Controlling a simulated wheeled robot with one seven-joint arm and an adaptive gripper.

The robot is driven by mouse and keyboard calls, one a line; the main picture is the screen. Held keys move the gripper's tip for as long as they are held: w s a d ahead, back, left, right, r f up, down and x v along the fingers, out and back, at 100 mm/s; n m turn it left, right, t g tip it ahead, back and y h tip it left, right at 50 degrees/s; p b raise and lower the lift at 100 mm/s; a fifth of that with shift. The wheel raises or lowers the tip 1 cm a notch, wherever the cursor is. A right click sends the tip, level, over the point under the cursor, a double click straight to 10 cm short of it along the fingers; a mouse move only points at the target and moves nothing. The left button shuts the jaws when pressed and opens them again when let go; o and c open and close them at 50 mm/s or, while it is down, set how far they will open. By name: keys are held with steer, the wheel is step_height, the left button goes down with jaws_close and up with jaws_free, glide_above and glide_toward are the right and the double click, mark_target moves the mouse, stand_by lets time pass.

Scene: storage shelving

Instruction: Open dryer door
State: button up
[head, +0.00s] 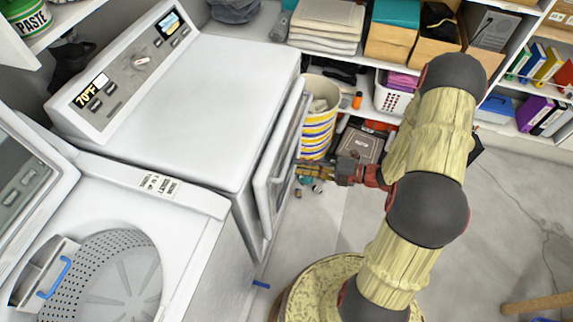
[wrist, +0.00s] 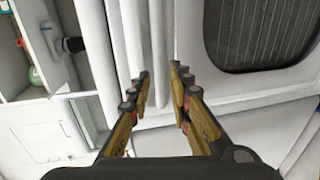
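The white dryer (head: 205,105) stands in the head view, with its control panel at the back. Its front door (head: 272,165) is on the right side and looks slightly out from the body; how far it is open is hard to tell. My gripper (head: 303,169) is beside the door's outer face. In the wrist view my gripper (wrist: 159,78) has its two fingers apart, with a white upright edge (wrist: 157,45) of the door region showing between the fingertips. I cannot tell whether they touch it. A dark ribbed panel (wrist: 260,35) in a white frame lies to the right.
An open-topped washer (head: 110,225) stands at the lower left beside the dryer. A striped bin (head: 318,115), a dark case (head: 360,145) and small clutter (head: 309,184) lie near my gripper. Shelves with boxes (head: 390,42) line the back. Floor (head: 510,215) at right is mostly clear.

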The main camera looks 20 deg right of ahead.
mark_target(287, 162)
steer(key=shift+b+x, duration=0.85)
steer(key=shift+x, duration=2.15)
steer(key=shift+c, duration=1)
jaws_close()
